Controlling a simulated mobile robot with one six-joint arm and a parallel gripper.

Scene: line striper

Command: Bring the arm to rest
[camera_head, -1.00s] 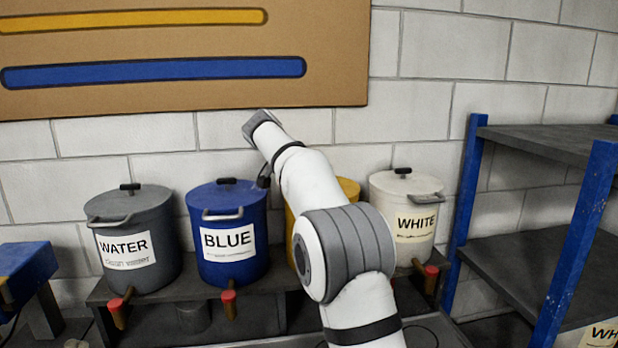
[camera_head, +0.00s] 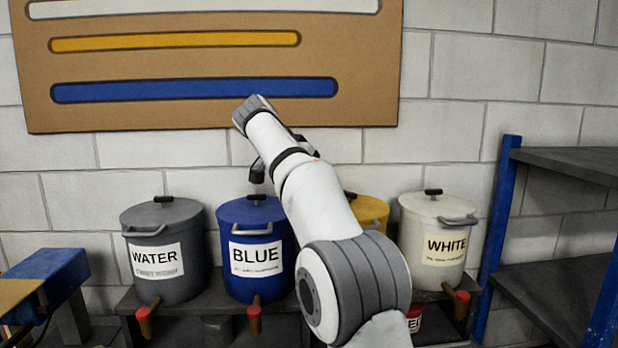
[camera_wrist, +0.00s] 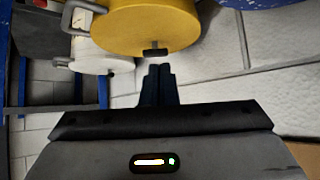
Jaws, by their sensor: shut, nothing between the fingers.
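My white arm reaches up from the lower right in the head view, toward the wall above the pots. My gripper shows in the wrist view (camera_wrist: 159,84), its two dark fingers together with nothing between them. In the head view the arm partly covers this pot (camera_head: 371,211).
Beside it stand a grey WATER pot (camera_head: 165,251), a BLUE pot (camera_head: 255,248) and a WHITE pot (camera_head: 437,240) on a dark bench. A striped board (camera_head: 210,119) hangs on the wall behind. A blue-posted shelf (camera_head: 500,210) stands at right; a blue and yellow object (camera_head: 45,277) is at left.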

